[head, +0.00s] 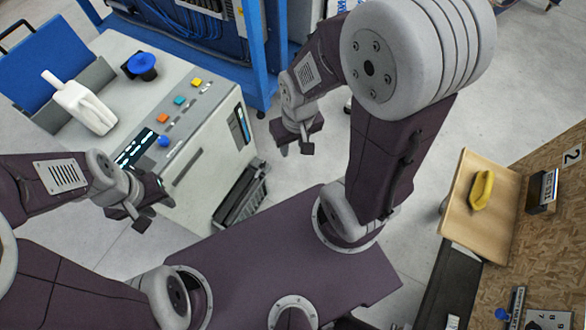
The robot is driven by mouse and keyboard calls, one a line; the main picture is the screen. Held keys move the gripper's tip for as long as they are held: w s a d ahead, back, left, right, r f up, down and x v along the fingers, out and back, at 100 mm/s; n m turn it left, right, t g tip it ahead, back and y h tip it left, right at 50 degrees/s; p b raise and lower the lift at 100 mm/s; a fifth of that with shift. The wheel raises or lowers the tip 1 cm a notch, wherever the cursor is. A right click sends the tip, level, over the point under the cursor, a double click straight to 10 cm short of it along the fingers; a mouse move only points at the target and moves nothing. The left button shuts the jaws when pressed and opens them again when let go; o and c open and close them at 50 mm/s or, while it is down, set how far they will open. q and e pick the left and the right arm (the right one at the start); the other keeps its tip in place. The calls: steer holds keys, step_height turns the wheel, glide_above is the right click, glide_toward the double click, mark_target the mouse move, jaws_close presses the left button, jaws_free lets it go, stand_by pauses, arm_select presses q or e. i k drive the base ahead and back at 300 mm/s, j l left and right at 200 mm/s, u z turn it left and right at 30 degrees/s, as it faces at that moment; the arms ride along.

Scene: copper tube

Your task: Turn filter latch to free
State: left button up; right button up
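The light grey machine (205,140) stands at the left. On its top is a blue round knob (143,63) on a black base, and a smaller blue knob (163,141) sits by the dark display. I cannot tell which part is the filter latch. My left gripper (135,215) is in front of the machine's near side, apart from both knobs. My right gripper (300,138) hangs to the right of the machine, over the floor. Nothing shows held in either gripper, but their finger gaps are too small to judge.
Orange, teal and yellow buttons (179,100) line the machine's top. A white handled object (82,105) lies near a blue panel (45,60). A blue frame (260,60) stands behind. A wooden board (460,220) holds a yellow object (482,190) at the right.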

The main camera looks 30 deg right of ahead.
mark_target(262, 165)
steer(key=k+z, duration=0.15)
steer(key=z, duration=0.25)
steer(key=i+l+u, duration=0.15)
steer(key=u, duration=0.3)
steer(key=i+l+u, duration=0.3)
steer(key=u, duration=0.15)
steer(key=i+l+u, duration=0.15)
steer(key=l+u, duration=0.15)
steer(key=u, duration=0.15)
